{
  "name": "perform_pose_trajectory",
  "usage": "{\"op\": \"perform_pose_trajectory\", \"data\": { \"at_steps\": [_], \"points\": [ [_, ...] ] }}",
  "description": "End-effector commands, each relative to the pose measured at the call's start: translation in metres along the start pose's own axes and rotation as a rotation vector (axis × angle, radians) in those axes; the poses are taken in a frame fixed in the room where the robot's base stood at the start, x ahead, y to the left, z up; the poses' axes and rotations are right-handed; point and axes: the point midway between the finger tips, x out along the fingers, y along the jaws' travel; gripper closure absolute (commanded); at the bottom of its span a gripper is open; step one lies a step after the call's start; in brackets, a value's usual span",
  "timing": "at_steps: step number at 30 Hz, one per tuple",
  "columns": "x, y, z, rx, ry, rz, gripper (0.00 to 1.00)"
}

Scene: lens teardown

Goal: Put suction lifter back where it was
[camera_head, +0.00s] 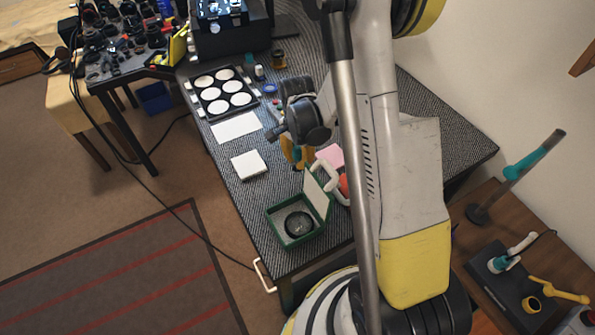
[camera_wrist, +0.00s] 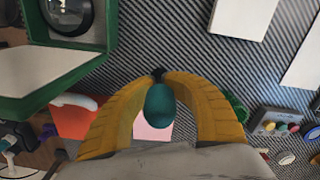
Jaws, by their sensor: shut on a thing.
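My gripper (camera_wrist: 160,78) is shut on a teal, bulb-shaped thing with a small black tip, which looks like the suction lifter (camera_wrist: 160,105). Its yellow fingers curve in from both sides, with the bulb between them in the wrist view. In the head view my gripper (camera_head: 297,157) is over the dark textured bench mat, behind the open green box (camera_head: 322,206). The lifter is mostly hidden there by the fingers and wrist. I cannot tell how high it is above the mat. No marked place for the lifter is clear to me.
The green box holds a dark round lens (camera_head: 299,224). A pink pad (camera_head: 330,155) and a red thing with a white handle (camera_wrist: 75,118) lie close to my gripper. A white block (camera_head: 248,166), a white sheet (camera_head: 237,127) and a disc tray (camera_head: 201,110) lie left.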

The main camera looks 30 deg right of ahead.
Motion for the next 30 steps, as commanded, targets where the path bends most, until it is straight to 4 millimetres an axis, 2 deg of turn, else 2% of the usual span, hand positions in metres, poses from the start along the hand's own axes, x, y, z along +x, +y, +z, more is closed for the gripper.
{"op": "perform_pose_trajectory", "data": {
  "at_steps": [8, 20, 21, 23, 30],
  "points": [
    [0.039, 0.0, 0.0, 0.0, 0.0, 0.0, 1.0],
    [0.043, 0.0, -0.001, -0.001, 0.0, 0.0, 1.0],
    [0.042, 0.0, 0.0, -0.001, 0.0, 0.0, 0.78],
    [0.042, 0.0, 0.0, -0.001, 0.0, 0.0, 0.59],
    [0.042, 0.0, 0.0, -0.001, 0.0, 0.0, 0.59]
  ]
}}
